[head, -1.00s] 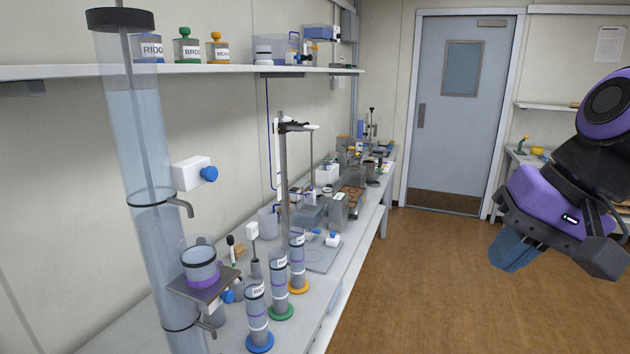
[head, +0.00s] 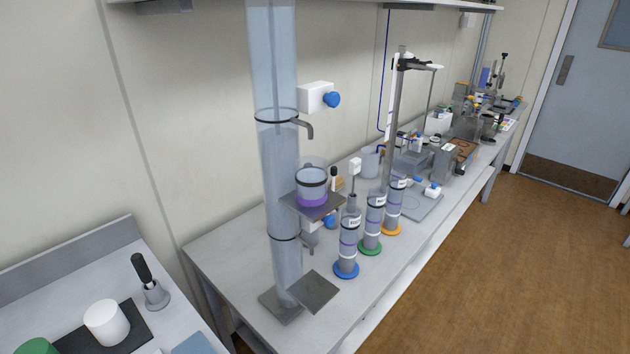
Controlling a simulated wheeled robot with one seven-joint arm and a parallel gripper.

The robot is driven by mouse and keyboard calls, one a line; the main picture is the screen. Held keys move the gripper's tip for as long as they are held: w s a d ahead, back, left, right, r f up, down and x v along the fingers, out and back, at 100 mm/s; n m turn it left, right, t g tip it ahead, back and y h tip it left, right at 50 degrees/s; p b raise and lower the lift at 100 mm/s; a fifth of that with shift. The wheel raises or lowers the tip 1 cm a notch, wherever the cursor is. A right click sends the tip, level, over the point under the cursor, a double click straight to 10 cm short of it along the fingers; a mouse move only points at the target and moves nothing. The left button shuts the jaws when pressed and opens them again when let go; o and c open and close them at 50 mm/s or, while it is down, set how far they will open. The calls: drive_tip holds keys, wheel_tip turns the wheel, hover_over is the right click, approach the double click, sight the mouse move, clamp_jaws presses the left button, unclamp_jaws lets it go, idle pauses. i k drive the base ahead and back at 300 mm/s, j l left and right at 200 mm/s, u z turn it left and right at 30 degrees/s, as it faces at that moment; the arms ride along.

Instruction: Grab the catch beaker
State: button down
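A clear beaker with a dark rim line and a purple band (head: 312,187) stands upright on a small grey platform (head: 330,207) on the front of the tall clear column (head: 279,160). It looks like the catch beaker, though no label shows. It sits below the column's upper metal spout (head: 308,130), apart from it. My gripper is not in view.
Labelled cylinders with blue (head: 346,269), green (head: 370,247) and orange bases stand close to the right of the column. A stand (head: 393,130) and instruments fill the bench behind. A lower grey plate (head: 314,292) is near the column's foot. The floor (head: 480,270) at right is clear.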

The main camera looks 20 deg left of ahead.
sight(311, 175)
drive_tip(key=j+u, duration=0.1)
drive_tip(key=u, duration=0.25)
drive_tip(key=j+u, duration=0.1)
drive_tip(key=u, duration=0.25)
drive_tip(key=j+u, duration=0.1)
drive_tip(key=u, duration=0.25)
